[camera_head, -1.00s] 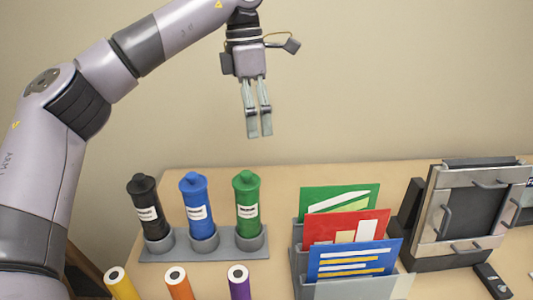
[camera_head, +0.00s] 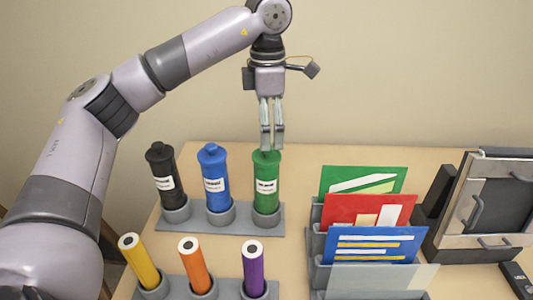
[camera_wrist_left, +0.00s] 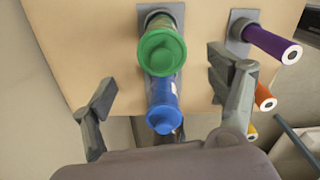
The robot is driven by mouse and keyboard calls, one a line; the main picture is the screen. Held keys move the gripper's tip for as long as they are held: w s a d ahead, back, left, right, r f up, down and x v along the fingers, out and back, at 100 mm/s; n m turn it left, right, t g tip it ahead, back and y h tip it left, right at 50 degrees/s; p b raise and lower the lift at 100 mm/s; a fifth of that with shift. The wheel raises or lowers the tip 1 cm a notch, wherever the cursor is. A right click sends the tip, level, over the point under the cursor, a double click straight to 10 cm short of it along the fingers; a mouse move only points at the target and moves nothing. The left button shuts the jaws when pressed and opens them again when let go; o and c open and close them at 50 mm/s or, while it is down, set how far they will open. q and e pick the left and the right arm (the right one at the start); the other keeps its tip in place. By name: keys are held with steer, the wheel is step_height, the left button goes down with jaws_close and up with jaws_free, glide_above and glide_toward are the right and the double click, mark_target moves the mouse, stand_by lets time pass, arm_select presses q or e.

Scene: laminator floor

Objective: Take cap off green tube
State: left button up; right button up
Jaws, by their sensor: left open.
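The green tube (camera_head: 267,187) stands upright in a round holder of the grey rack (camera_head: 247,218), at its right end. Its green cap (camera_wrist_left: 162,52) shows from above in the left wrist view, between and beyond my fingers. My left gripper (camera_head: 272,146) points down just over the cap, with the fingertips overlapping its top in the head view. In the left wrist view the left gripper (camera_wrist_left: 165,100) is open, with a wide gap and nothing held. Whether a finger touches the cap I cannot tell. My right gripper does not show.
The blue tube (camera_head: 214,180) and black tube (camera_head: 163,180) stand left of the green one. Yellow, orange and purple (camera_head: 253,268) rolls stand in front. A file holder (camera_head: 316,243) with coloured folders and a framed device (camera_head: 490,205) are to the right.

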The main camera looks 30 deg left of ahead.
mark_target(267, 152)
arm_select(q)
step_height(267, 152, down, 5)
steer(key=shift+s+f+p, duration=0.1)
steer(key=shift+p, duration=0.55)
steer(key=shift+c, duration=0.2)
steer(key=c, duration=1)
